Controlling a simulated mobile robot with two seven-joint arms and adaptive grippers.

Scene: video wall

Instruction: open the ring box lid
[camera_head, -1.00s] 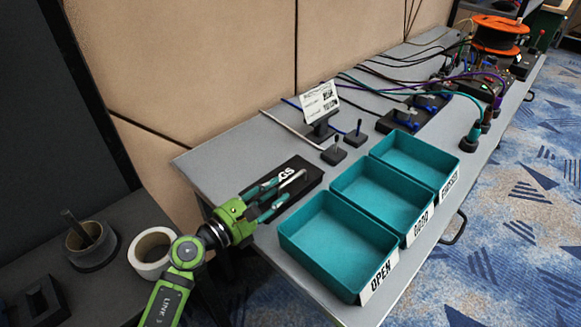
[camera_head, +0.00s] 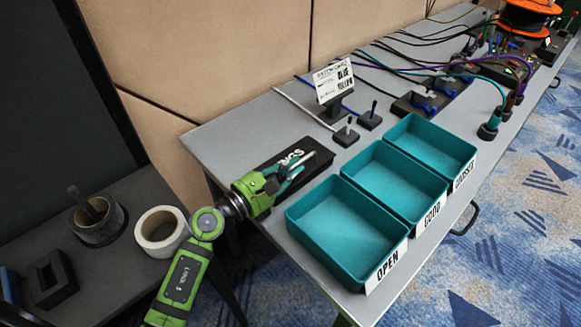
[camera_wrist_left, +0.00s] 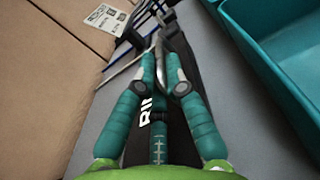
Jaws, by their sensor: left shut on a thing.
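The ring box (camera_head: 268,178) is a low black box with white lettering, partly hidden under my gripper, on the grey table left of the teal trays. Its lid looks flat and shut. A light metal bar (camera_head: 318,159) stands along the box's top. My left gripper (camera_head: 298,169), green with teal fingers, reaches over the box at the bar. In the left wrist view its fingers (camera_wrist_left: 163,78) are close together around the shiny bar (camera_wrist_left: 159,52) above the black box (camera_wrist_left: 188,72). The exact contact is partly hidden. My right gripper is not in view.
Three teal trays (camera_head: 340,275) with white labels stand close on the right. A sign on a stand (camera_head: 333,85), small black posts (camera_head: 346,135) and cables lie behind.

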